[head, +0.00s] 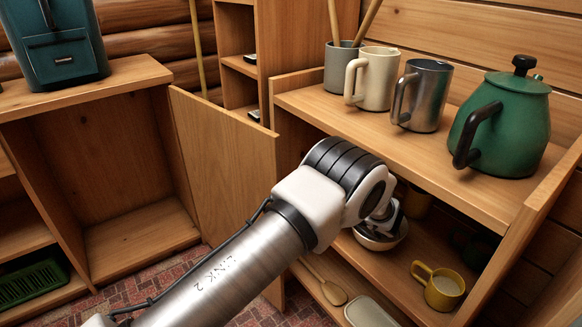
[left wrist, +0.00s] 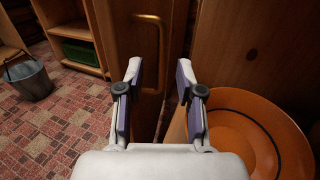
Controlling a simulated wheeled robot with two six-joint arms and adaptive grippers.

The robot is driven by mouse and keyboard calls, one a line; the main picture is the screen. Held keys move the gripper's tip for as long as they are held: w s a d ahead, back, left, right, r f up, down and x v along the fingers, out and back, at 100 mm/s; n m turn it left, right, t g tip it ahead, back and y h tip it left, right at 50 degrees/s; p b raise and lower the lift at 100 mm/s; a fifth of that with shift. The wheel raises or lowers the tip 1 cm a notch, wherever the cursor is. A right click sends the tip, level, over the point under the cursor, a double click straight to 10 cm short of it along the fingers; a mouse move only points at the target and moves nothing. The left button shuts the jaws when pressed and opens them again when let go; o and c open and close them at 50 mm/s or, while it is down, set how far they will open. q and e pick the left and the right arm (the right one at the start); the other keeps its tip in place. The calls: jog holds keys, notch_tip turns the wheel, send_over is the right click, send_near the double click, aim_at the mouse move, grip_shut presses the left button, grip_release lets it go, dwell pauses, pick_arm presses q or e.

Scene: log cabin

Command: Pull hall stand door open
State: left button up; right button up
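A plain wooden door panel (head: 228,165) stands swung out between the open left cabinet and the right shelf in the head view. A brass bar handle (left wrist: 150,55) is on a wooden door (left wrist: 112,20) in the left wrist view. My left arm crosses the head view, with its gripper mostly hidden behind its wrist. In the left wrist view my left gripper (left wrist: 163,95) is open, with nothing clearly held. Its left finger is close to the lower part of the handle. I cannot tell whether they touch. My right gripper is not in view.
The right shelf (head: 440,160) holds mugs and a green kettle (head: 503,125) on top. A bowl (head: 382,236) and a yellow mug (head: 440,287) are lower down. The orange bowl (left wrist: 250,130) is close beside my right finger. A bucket (left wrist: 28,80) stands on the floor at left.

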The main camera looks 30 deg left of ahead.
pick_arm(q)
jog(key=a, duration=0.2)
jog(key=a+b, duration=0.1)
jog(key=a, duration=0.4)
jog(key=shift+w+a+r+b, duration=0.15)
jog(key=shift+w+a+b, duration=0.1)
jog(key=shift+a+b, duration=0.15)
jog(key=shift+c, duration=0.4)
grip_shut()
